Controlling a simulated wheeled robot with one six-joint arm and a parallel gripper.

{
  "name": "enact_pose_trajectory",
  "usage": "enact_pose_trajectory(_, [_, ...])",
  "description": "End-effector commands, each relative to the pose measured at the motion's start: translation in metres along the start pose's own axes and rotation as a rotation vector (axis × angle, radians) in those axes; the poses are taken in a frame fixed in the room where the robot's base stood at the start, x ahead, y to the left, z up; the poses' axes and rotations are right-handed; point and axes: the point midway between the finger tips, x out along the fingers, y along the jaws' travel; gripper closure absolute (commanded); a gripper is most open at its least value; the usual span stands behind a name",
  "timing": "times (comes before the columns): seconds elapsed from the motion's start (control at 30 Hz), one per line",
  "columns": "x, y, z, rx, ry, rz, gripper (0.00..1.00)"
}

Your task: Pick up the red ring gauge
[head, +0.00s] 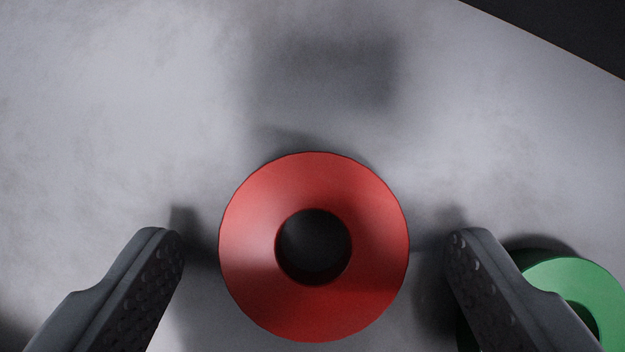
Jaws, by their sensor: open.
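The red ring gauge (313,180) lies on the grey surface, a round ring with a dark hole in its middle. It sits low in the centre of the head view, whole and unobstructed. My gripper (314,245) is open, with one dark ridged finger to the left of the ring and the other to the right. A gap shows between each finger and the ring, and nothing is held. The height of the fingertips relative to the ring is hard to tell.
A green ring (575,275) lies at the lower right, partly hidden behind my right finger and close to it. The grey surface (130,100) is clear above and to the left. Its edge, with a dark area beyond, crosses the upper right corner.

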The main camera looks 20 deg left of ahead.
Motion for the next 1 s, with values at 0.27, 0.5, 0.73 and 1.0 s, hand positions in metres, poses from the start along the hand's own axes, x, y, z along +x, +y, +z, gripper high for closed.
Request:
enact_pose_trajectory(0.27, [0.002, 0.000, 0.000, 0.000, 0.001, 0.000, 0.26])
enact_pose_trajectory(0.5, [0.002, 0.000, 0.000, 0.000, 0.001, 0.000, 0.74])
enact_pose_trajectory(0.73, [0.001, 0.000, -0.001, 0.000, 0.002, 0.000, 0.75])
enact_pose_trajectory(1.0, [-0.025, 0.000, -0.018, 0.000, 0.006, 0.000, 0.75])
